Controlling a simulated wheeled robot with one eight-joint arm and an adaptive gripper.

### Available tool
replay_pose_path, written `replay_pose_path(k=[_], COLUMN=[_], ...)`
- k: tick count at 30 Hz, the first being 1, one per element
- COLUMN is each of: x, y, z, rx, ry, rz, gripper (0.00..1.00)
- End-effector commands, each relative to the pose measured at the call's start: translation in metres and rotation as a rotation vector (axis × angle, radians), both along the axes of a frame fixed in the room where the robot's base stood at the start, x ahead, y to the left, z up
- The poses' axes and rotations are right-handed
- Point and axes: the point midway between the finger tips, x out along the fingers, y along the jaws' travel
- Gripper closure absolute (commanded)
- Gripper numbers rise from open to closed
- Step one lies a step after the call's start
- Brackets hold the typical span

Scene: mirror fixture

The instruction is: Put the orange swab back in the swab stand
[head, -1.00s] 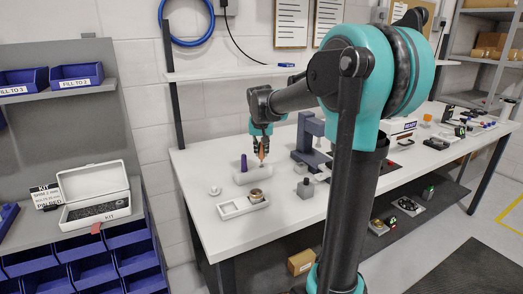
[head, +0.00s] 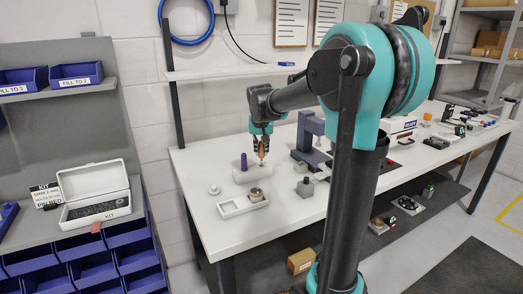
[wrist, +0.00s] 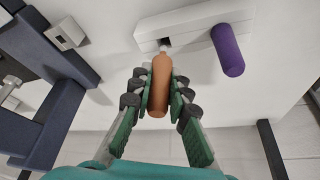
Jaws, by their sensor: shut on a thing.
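The orange swab (wrist: 160,85) is held between the fingers of my gripper (wrist: 160,95), handle towards the camera. Its pale tip points at the swab stand. The swab stand (wrist: 190,27) is a white block with a dark hole near one end. The tip is at this hole in the wrist view; I cannot tell whether it is inside. A purple swab (wrist: 227,50) stands in the other end. In the head view my gripper (head: 262,147) is over the right end of the stand (head: 252,177), and the purple swab (head: 244,162) is to its left.
A white tray (head: 232,209) with a round metal part (head: 256,195) lies in front of the stand. A small white knob (head: 214,190) is at the left. A dark blue-grey press (head: 309,140) stands to the right. The bench between is clear.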

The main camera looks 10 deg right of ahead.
Motion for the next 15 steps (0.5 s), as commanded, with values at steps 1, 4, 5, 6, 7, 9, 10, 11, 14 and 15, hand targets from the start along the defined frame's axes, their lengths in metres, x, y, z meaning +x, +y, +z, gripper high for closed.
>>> replay_pose_path(k=[1,4,5,6,7,9,10,11,14,15], x=[0.0000,0.0001,0.0001,0.0001,0.0001,0.0002,0.0002,0.0002,0.0003,0.0003], y=[0.0000,0.0000,0.0000,0.0000,0.0001,0.0001,0.0001,0.0001,0.0000,0.0000], z=[-0.0002,-0.0015,-0.0020,-0.0028,-0.0033,-0.0046,-0.0051,-0.0057,-0.0074,-0.0080], rx=[0.000,0.000,0.000,0.000,0.000,0.000,0.000,0.000,0.000,0.000], ry=[0.000,0.000,0.000,0.000,0.000,0.000,0.000,0.000,0.000,0.000], rz=[0.000,0.000,0.000,0.000,0.000,0.000,0.000,0.000,0.000,0.000], gripper=[1.00,1.00,1.00,1.00,1.00,1.00,1.00,1.00,1.00,1.00])
